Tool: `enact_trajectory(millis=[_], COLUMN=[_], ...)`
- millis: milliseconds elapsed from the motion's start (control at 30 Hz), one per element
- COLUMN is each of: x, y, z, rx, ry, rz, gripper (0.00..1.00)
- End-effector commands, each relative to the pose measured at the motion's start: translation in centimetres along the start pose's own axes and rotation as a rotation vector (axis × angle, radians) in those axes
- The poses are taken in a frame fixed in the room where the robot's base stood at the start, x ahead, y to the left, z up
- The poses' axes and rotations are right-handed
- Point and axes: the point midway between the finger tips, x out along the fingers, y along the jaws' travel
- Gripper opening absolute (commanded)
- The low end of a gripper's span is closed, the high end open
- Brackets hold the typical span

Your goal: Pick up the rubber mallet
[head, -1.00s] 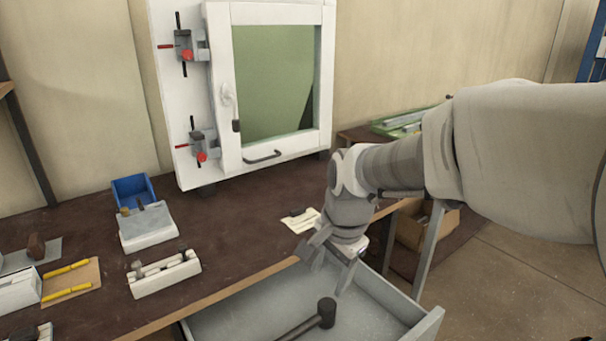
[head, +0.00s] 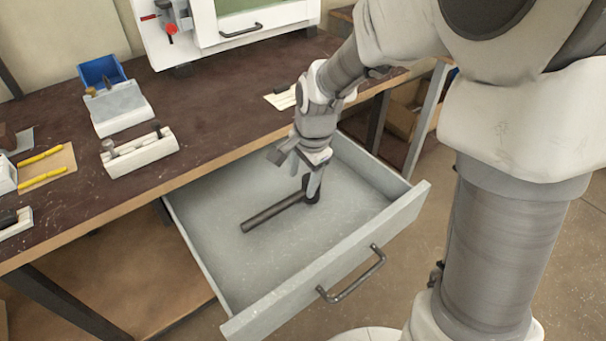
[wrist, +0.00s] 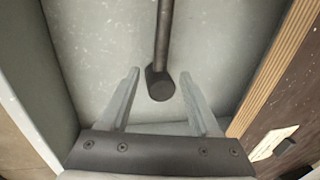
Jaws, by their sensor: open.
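The rubber mallet (head: 272,214) is dark and lies in the open grey drawer (head: 225,253). Its handle points to the lower left in the head view, and its head end is partly hidden behind my gripper. My gripper (head: 302,182) points down into the drawer at the mallet's head. In the wrist view my gripper (wrist: 158,92) is open, with one finger on each side of the mallet's head (wrist: 160,84). The handle runs away from it to the top of the picture. I cannot tell whether the fingers touch the mallet.
The drawer's walls surround my gripper, and its front carries a dark handle (head: 352,275). The dark workbench top (head: 215,105) edges the drawer's back. It holds a blue bin (head: 100,70), a grey block (head: 118,106) and a white holder (head: 138,152). The rest of the drawer floor is clear.

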Motion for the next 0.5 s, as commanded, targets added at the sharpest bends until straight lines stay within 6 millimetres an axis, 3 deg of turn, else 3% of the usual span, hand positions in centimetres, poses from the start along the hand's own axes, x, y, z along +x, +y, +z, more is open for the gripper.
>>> enact_trajectory(millis=[267, 500], x=[1.8, 5.4], y=[0.0, 0.1], z=[0.2, 0.7], rx=[0.000, -0.001], ry=[-0.001, -0.001], rz=[0.001, 0.001], gripper=[0.63, 0.63])
